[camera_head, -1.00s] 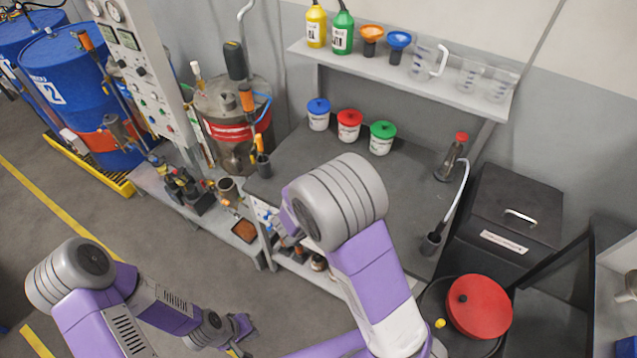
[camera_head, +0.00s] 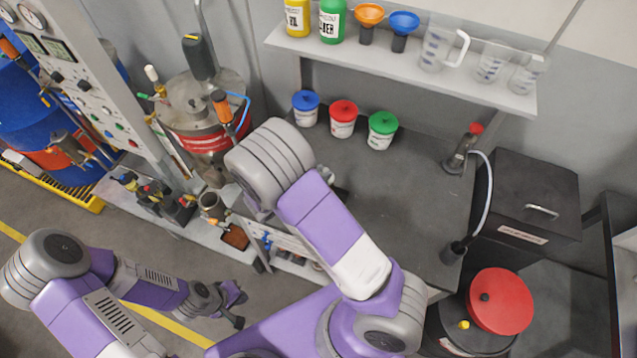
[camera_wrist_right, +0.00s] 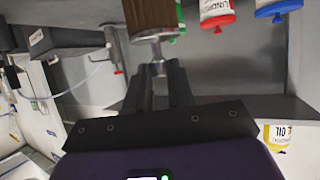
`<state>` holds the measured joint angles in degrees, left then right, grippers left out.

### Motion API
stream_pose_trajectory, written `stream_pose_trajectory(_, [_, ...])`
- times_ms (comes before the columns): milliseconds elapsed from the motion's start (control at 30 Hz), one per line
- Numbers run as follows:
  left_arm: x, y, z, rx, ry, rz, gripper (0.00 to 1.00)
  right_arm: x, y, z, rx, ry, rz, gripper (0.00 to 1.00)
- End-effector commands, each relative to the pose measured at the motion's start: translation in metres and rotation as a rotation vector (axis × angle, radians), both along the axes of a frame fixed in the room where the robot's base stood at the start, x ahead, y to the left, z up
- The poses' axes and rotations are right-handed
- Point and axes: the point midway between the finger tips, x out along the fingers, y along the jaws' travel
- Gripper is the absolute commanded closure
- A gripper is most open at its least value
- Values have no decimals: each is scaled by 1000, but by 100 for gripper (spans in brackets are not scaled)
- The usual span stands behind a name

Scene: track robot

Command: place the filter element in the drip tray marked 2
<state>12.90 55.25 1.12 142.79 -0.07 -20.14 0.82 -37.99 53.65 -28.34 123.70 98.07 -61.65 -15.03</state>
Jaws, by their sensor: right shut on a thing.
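My right gripper (camera_wrist_right: 158,78) is shut on a brown cylindrical filter element (camera_wrist_right: 152,14), gripping a narrow metal stem below its metal end cap. The top of the filter element is cut off by the right wrist view. In the head view, my right arm hides the filter element and most of the gripper. My left gripper (camera_head: 236,304) is empty above the floor at the lower left, its fingers apart. No drip tray with a readable 2 shows in either view.
A dark workbench (camera_head: 405,200) holds blue, red and green lidded tubs (camera_head: 343,119) at its back. A shelf (camera_head: 410,75) above carries bottles, funnels and jugs. A black bin (camera_head: 528,190) and a red-lidded drum (camera_head: 500,300) stand at right. A gauge panel (camera_head: 88,75) stands at left.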

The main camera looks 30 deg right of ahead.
Motion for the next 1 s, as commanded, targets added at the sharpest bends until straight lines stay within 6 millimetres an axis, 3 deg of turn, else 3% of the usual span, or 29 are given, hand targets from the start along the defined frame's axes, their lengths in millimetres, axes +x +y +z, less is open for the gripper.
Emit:
stream_pose_trajectory(367, [1,0,-4,0,-2,1,100,1,0,-45,-1,0,1,100])
stream_pose_trajectory(800, [1,0,-7,0,-2,1,100,1,0,-52,1,-2,0,100])
stream_pose_trajectory(833, [1,0,-7,0,-2,1,100,1,0,-51,1,-2,0,73])
stream_pose_trajectory(967, [1,0,-6,0,-2,1,100,1,0,-50,1,-2,0,53])
stream_pose_trajectory(1000, [1,0,-6,0,-2,1,100,1,0,-50,1,-2,0,52])
